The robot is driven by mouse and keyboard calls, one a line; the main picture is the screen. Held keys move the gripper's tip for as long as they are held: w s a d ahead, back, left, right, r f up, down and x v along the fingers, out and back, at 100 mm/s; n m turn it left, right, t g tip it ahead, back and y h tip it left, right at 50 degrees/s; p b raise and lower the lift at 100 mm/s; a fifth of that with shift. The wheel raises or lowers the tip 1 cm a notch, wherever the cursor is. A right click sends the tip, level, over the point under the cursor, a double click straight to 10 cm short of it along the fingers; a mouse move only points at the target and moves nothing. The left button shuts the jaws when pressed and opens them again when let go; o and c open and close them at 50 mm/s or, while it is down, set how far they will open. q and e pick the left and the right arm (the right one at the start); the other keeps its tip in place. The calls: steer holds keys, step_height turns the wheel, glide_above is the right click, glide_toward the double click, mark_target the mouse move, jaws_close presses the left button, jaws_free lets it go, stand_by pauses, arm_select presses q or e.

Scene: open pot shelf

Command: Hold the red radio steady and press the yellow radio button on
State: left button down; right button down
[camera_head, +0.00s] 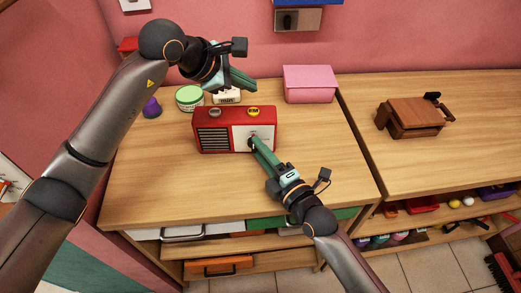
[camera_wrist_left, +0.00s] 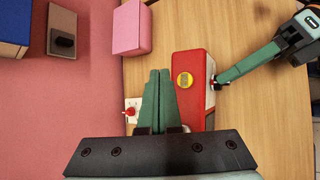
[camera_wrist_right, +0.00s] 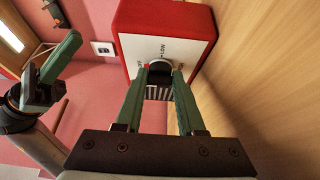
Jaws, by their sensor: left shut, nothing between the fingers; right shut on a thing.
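The red radio (camera_head: 205,121) stands upright on the wooden counter, with a grille and white panel on its front. Its yellow button (camera_head: 254,111) is on top at the right, beside a grey one (camera_head: 215,112). My left gripper (camera_head: 254,84) is shut and empty, above and behind the radio; in the left wrist view its fingers (camera_wrist_left: 158,73) appear beside the yellow button (camera_wrist_left: 185,80), apart from it. My right gripper (camera_head: 254,141) is shut on the dark-and-silver front knob (camera_wrist_right: 160,67) of the radio. The fingers partly hide the knob.
A green-lidded jar (camera_head: 189,98) and a small white item marked with letters (camera_head: 227,97) stand behind the radio. A pink box (camera_head: 310,84) is at the back right. A brown wooden object (camera_head: 414,114) sits on the right counter. The counter left of the radio's front is clear.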

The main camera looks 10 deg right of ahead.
mark_target(249, 113)
arm_select(q)
steer(key=shift+f, duration=2.15)
stand_by(0.4)
steer(key=shift+f, duration=0.45)
steer(key=shift+f, duration=0.1)
stand_by(0.4)
steer(key=shift+r, duration=0.55)
steer(key=shift+r, duration=3.05)
